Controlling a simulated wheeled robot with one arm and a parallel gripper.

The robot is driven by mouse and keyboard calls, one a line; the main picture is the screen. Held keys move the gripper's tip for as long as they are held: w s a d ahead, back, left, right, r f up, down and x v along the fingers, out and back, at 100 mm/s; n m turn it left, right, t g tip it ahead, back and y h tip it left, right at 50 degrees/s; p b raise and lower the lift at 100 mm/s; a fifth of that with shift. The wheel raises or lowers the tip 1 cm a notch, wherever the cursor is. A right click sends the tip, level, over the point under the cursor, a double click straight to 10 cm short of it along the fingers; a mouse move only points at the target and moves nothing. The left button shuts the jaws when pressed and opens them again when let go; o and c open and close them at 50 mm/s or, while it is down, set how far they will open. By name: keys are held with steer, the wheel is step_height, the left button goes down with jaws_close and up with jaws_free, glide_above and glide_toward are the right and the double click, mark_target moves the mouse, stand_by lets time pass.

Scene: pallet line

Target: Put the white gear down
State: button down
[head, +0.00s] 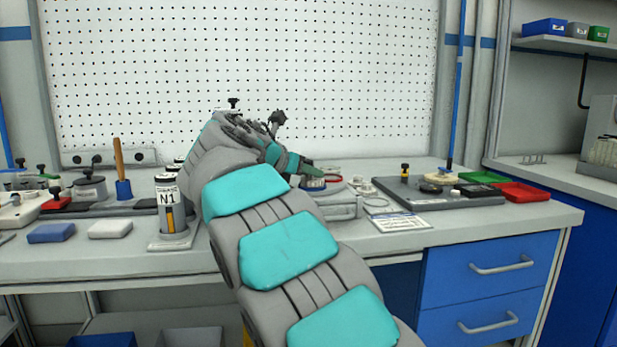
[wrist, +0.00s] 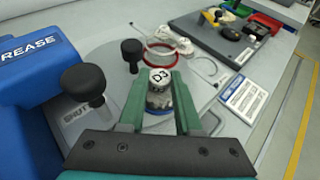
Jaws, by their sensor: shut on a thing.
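My gripper (wrist: 160,78) has its two green fingers shut on a small cylinder with a white top marked D3 (wrist: 160,84). Its lower part looks grey with blue at the base. In the head view my gripper (head: 308,170) is over the middle of the bench, partly behind my arm. I cannot make out gear teeth on the held thing. Small white round parts (head: 363,188) lie right of my gripper in the head view and beyond it in the wrist view (wrist: 182,46). I cannot tell whether one is a gear.
A red ring (wrist: 161,56) lies just beyond my fingers. Black knobs (wrist: 84,82) and a blue GREASE container (wrist: 32,60) crowd the left. A dark tray (head: 435,196) with several parts, red bin (head: 523,192) and green bin (head: 484,177) stand right.

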steer(key=shift+f, duration=0.2)
steer(key=shift+f, duration=0.1)
steer(key=c, duration=0.9)
jaws_free()
